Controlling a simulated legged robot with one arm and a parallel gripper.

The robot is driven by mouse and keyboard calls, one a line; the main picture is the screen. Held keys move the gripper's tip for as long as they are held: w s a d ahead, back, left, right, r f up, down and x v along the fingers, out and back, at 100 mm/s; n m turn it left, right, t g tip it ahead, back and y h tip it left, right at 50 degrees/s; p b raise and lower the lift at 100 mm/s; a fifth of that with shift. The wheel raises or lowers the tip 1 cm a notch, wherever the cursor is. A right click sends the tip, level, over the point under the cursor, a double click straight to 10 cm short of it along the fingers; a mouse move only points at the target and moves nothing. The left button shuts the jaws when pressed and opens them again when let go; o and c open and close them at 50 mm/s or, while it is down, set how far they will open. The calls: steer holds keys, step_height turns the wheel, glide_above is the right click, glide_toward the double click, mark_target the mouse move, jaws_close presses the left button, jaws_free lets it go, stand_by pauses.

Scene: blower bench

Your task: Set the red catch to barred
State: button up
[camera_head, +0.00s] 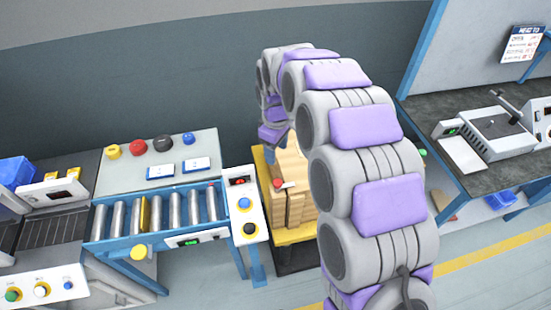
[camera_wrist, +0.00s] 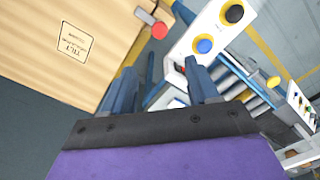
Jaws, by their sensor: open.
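A red-ended piece with a short grey stem, which looks like the red catch (camera_head: 278,184), shows at the side of a wooden crate below my arm. In the wrist view the same red end (camera_wrist: 159,30) is at the top, beside the crate's edge; its setting cannot be read. My gripper (camera_wrist: 162,80) is open, its two blue fingers spread apart with nothing seen held between them. The red piece lies beyond the fingers, apart from them. In the head view my arm hides most of the gripper and part of the crate.
The wooden crate (camera_wrist: 95,40) stands beside a white control panel (camera_head: 245,208) with blue and black buttons. A roller conveyor (camera_head: 160,212) lies to the left. A dark-topped bench (camera_head: 480,140) with a machine stands to the right. Open floor shows between.

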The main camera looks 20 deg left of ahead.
steer(key=shift+r, duration=1.15)
steer(key=shift+a, duration=0.1)
steer(key=s+d+r+m+b, duration=0.1)
steer(key=s+d+r+m, duration=0.25)
steer(key=s+d, duration=0.45)
steer(key=s+d+r+m, duration=0.3)
steer(key=s+d+m, duration=0.1)
steer(key=d, duration=0.8)
steer(key=s+d+f+m, duration=0.1)
steer(key=s+d+m, duration=0.1)
steer(key=s, duration=0.5)
steer(key=s+d+m+g, duration=0.1)
steer(key=s+d+m, duration=0.2)
steer(key=s+d, duration=0.2)
steer(key=s+d+f+m+b, duration=0.1)
steer(key=s+d+m, duration=0.2)
steer(key=s, duration=0.6)
steer(key=shift+s+d+f+g, duration=0.15)
steer(key=shift+d+f+g, duration=0.25)
steer(key=shift+d, duration=0.35)
